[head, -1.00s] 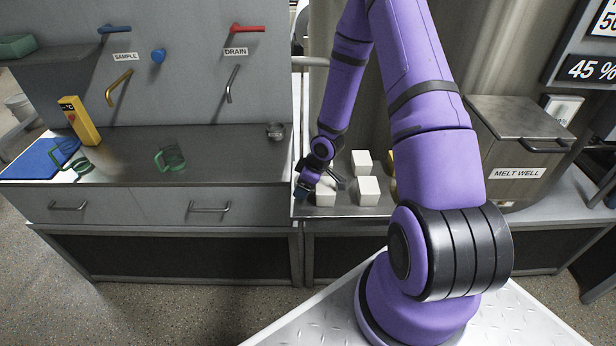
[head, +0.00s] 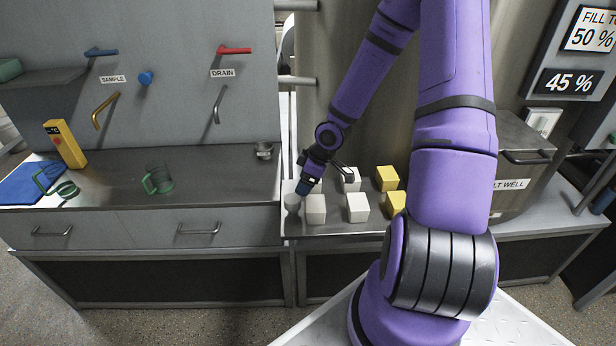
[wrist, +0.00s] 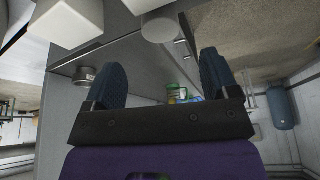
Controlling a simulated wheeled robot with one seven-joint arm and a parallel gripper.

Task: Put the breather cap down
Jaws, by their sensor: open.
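A pale round piece, which I take to be the breather cap (head: 291,202), stands at the left end of the metal shelf with the white blocks. It also shows in the wrist view (wrist: 160,28), past the fingertips and between their lines. My gripper (head: 304,188) is just above and right of it in the head view. In the wrist view my gripper (wrist: 163,62) has its two blue fingers wide apart with nothing between them. The cap appears apart from both fingers.
White blocks (head: 357,208) and yellow blocks (head: 387,178) stand close on the right. A small metal ring-shaped cup (head: 264,151) sits on the left counter. The tank wall rises behind.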

